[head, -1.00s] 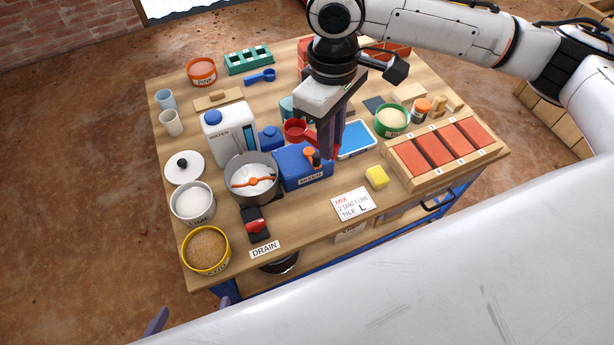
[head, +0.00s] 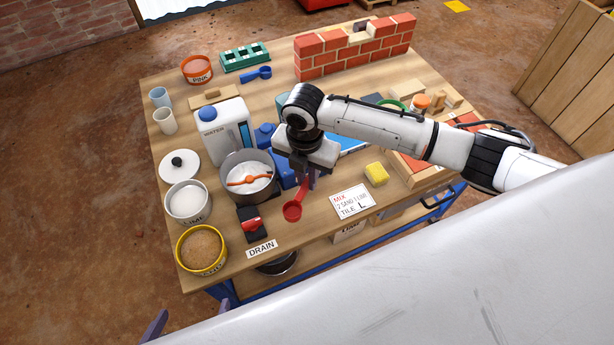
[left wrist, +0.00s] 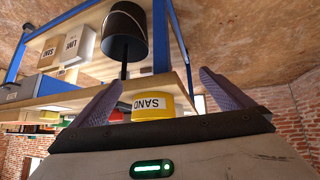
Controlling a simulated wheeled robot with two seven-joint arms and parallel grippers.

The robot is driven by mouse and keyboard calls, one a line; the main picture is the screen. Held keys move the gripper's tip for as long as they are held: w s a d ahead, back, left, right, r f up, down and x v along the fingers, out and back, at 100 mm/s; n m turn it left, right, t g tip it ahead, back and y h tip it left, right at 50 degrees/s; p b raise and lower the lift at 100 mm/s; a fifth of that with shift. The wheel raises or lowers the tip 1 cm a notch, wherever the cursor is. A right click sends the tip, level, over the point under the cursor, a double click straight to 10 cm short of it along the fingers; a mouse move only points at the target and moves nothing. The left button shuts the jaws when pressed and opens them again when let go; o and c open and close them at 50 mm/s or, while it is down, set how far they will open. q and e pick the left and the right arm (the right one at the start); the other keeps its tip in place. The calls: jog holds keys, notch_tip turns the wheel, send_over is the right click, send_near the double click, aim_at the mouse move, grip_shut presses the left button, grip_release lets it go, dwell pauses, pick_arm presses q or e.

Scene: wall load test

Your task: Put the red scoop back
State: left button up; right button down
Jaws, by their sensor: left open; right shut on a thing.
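The red scoop (head: 293,210) is near the front of the table, in front of the blue mixer. My right gripper (head: 307,184) is shut on its handle and points down. The scoop's bowl is on the front-left side of the gripper; I cannot tell whether it touches the tabletop. My left gripper (head: 155,325) shows only as purple fingertips at the bottom left of the head view, off the table. In the left wrist view the left gripper (left wrist: 158,95) is open and empty, with a yellow sand tub (left wrist: 155,105) beyond its fingers.
A mixing pot (head: 248,178), a lime tub (head: 187,203) and the sand tub (head: 202,250) stand left of the scoop. A recipe card (head: 353,202) and yellow sponge (head: 376,174) lie to its right. A blue scoop (head: 257,74) and a brick wall (head: 355,48) are at the back.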

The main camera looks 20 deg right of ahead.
jog(key=shift+f+b, duration=0.9)
jog(key=shift+b, duration=0.1)
jog(key=shift+f+b, duration=0.75)
jog(key=shift+b, duration=0.3)
jog(key=shift+f+b, duration=0.45)
jog(key=shift+b, duration=0.1)
jog(key=shift+p, duration=0.3)
pick_arm(q)
jog(key=shift+w+d+f, duration=0.25)
jog(key=shift+d+f, duration=0.1)
jog(key=shift+f, duration=0.3)
jog(key=shift+w+d+f, duration=0.2)
jog(key=shift+d+f, duration=0.1)
jog(key=shift+f, duration=0.35)
pick_arm(e)
jog(key=shift+f, duration=0.45)
pick_arm(q)
jog(key=shift+s+f, duration=0.2)
jog(key=shift+f, duration=0.05)
pick_arm(e)
jog(key=shift+f, duration=0.4)
jog(key=c, duration=1.3)
grip_release()
pick_arm(q)
jog(key=shift+w+r, duration=0.1)
pick_arm(e)
jog(key=shift+o, duration=0.2)
